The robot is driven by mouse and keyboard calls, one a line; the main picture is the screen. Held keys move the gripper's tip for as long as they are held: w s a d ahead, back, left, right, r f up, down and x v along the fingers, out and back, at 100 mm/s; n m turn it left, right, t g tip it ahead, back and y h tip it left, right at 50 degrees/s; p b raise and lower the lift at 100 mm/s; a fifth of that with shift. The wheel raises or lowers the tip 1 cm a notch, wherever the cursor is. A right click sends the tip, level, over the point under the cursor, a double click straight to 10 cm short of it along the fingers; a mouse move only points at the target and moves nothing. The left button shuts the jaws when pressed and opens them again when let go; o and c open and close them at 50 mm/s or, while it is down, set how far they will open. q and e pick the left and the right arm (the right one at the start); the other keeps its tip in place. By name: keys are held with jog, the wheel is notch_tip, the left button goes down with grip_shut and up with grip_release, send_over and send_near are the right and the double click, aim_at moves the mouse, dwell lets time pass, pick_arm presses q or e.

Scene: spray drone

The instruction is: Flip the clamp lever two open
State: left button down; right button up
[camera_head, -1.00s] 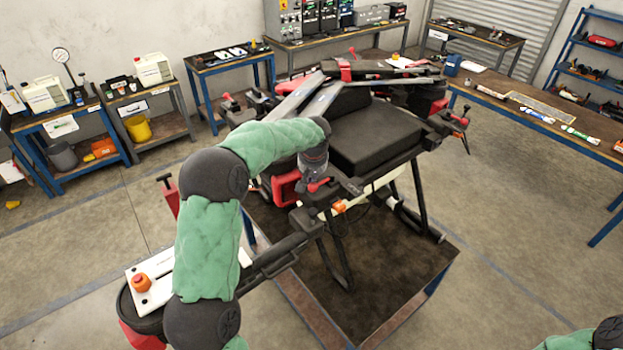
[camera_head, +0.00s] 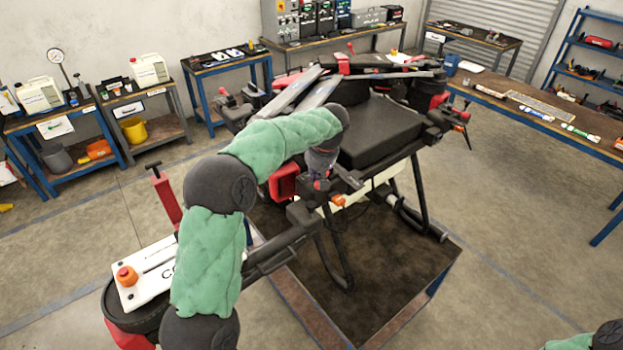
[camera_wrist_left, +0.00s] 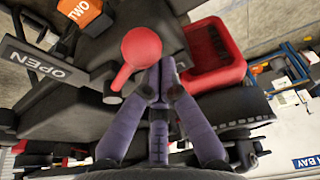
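The clamp lever (camera_wrist_left: 140,50) is red with a round end, in the wrist view directly ahead of my left fingers; its thin end points down and left. An orange label reading "TWO" (camera_wrist_left: 78,12) and a dark plate reading "OPEN" (camera_wrist_left: 40,62) lie to its left. My left gripper (camera_wrist_left: 160,77) has its purple fingertips close together beside the lever, with nothing visible between them; contact cannot be told. In the head view my left gripper (camera_head: 321,165) points down at the drone arm's clamp joint (camera_head: 303,212), near an orange tag (camera_head: 338,200). My right gripper is out of view.
The drone's black body (camera_head: 380,130) and folded arms stand on a dark bench (camera_head: 390,255). A white panel (camera_head: 150,270) with an orange knob is at lower left. Side benches (camera_head: 560,125) line the room. The floor at right is clear.

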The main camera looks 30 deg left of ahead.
pick_arm(q)
jog(key=d+n, duration=0.1)
jog(key=n+b, duration=0.1)
jog(key=shift+s+d+f+n+g, duration=0.15)
jog(key=shift+d+n+g, duration=0.55)
jog(key=shift+d+n, duration=0.2)
jog(key=shift+n, duration=0.4)
jog(key=d+n, duration=0.1)
jog(key=n, duration=0.1)
jog(key=w+d+n+g+p, duration=0.1)
jog(key=n, duration=0.2)
jog(key=shift+d, duration=0.3)
jog(key=shift+r+p, duration=0.2)
jog(key=shift+p, duration=0.15)
jog(key=shift+w+a+p, duration=0.55)
jog(key=shift+a+p, duration=0.05)
jog(key=shift+p, duration=0.1)
